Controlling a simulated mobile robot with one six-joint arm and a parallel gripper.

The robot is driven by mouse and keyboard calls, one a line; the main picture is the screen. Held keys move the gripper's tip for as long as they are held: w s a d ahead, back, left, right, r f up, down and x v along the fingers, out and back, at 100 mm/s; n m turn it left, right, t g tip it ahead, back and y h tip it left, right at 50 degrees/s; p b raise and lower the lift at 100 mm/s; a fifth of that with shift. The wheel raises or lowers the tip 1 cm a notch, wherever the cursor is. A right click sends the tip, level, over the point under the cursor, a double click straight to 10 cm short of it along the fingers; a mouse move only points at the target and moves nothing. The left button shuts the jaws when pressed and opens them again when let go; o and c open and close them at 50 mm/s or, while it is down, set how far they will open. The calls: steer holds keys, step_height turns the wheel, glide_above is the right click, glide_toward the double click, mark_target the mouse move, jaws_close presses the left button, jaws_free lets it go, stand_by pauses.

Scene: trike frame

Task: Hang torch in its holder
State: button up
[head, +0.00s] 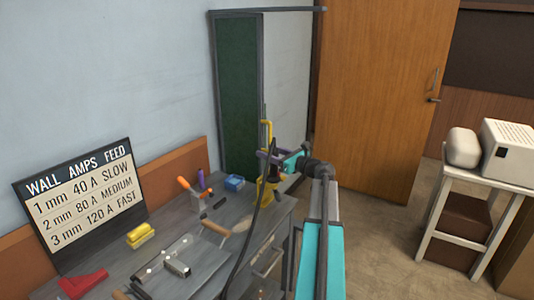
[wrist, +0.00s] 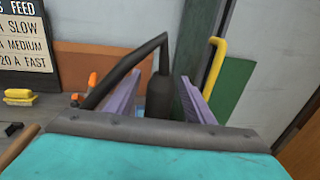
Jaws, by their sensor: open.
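The torch (wrist: 160,92) is dark, with a bent neck. In the wrist view it stands between the two purple fingers of my gripper (wrist: 161,78), which are apart with gaps on both sides. In the head view the torch (head: 274,150) is small beside my gripper (head: 268,155), at the bench's far right end, its dark cable trailing down across the bench. A yellow holder (head: 268,190) with a bent yellow rod (head: 266,128) is right there; the rod also shows right of my gripper in the wrist view (wrist: 217,62). Whether the torch rests in the holder is unclear.
The grey bench (head: 165,250) carries a sign (head: 85,200), yellow blocks (head: 140,236), a red piece (head: 84,284), a cup with an orange-handled tool (head: 200,201) and a blue box (head: 234,183). A green panel (head: 238,95) stands behind.

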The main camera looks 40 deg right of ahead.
steer(key=s+d, duration=0.1)
steer(key=s, duration=1.1)
steer(key=shift+s+r+b, duration=0.15)
steer(key=shift+s+b, duration=0.2)
steer(key=shift+b, duration=0.1)
